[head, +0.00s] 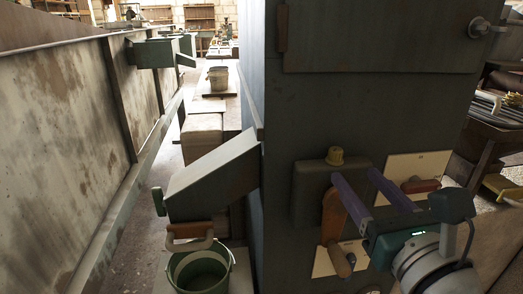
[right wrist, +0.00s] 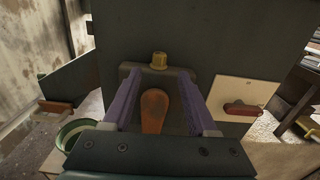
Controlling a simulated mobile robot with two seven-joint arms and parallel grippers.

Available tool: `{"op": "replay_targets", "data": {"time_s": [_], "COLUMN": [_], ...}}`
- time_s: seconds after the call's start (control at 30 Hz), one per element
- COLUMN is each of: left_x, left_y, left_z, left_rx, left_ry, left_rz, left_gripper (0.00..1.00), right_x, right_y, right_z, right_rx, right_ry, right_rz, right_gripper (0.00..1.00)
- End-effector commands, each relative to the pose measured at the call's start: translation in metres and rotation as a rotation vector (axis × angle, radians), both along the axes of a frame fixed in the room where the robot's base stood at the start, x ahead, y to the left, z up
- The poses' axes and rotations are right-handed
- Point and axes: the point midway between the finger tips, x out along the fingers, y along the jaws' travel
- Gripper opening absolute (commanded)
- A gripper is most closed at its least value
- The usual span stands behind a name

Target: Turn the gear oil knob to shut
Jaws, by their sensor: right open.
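An orange lever-like handle (head: 333,215) hangs down at the dark box (head: 308,195) on the cabinet front. It also shows in the right wrist view (right wrist: 154,112), between the fingers and apart from them. I see no label telling which control is the gear oil knob. A red handle (head: 420,186) lies about level on a cream plate (head: 433,163) to the right; it shows in the wrist view too (right wrist: 242,108). A brown handle (head: 340,262) sits lower, on another cream plate. My right gripper (head: 356,176) is open, its purple fingers pointing at the box. My left gripper is not in view.
A yellow cap (head: 335,156) tops the dark box. A sloping metal chute (head: 212,172) and a green bucket (head: 199,272) stand left of the cabinet (head: 360,115). A long rusty panel wall (head: 60,130) runs along the left. Shelved clutter lies at right.

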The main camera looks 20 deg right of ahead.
Motion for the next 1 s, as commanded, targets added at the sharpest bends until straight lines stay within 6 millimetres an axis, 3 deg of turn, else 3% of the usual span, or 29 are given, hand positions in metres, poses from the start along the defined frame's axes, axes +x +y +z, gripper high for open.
{"op": "replay_targets", "data": {"time_s": [0.1, 0.33, 0.73, 1.0], "left_x": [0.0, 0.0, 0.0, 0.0], "left_y": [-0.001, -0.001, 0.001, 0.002], "left_z": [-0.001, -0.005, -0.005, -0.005], "left_rx": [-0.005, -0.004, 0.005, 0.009], "left_ry": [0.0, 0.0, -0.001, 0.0], "left_rz": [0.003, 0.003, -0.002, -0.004], "left_gripper": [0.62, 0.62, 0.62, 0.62], "right_x": [0.025, 0.058, 0.066, 0.066], "right_y": [-0.006, -0.013, -0.015, -0.015], "right_z": [0.001, 0.0, 0.0, 0.0], "right_rx": [0.001, 0.003, 0.005, 0.005], "right_ry": [-0.003, -0.002, 0.0, 0.0], "right_rz": [-0.002, -0.002, -0.002, -0.002], "right_gripper": [0.58, 0.58, 0.58, 0.28]}}
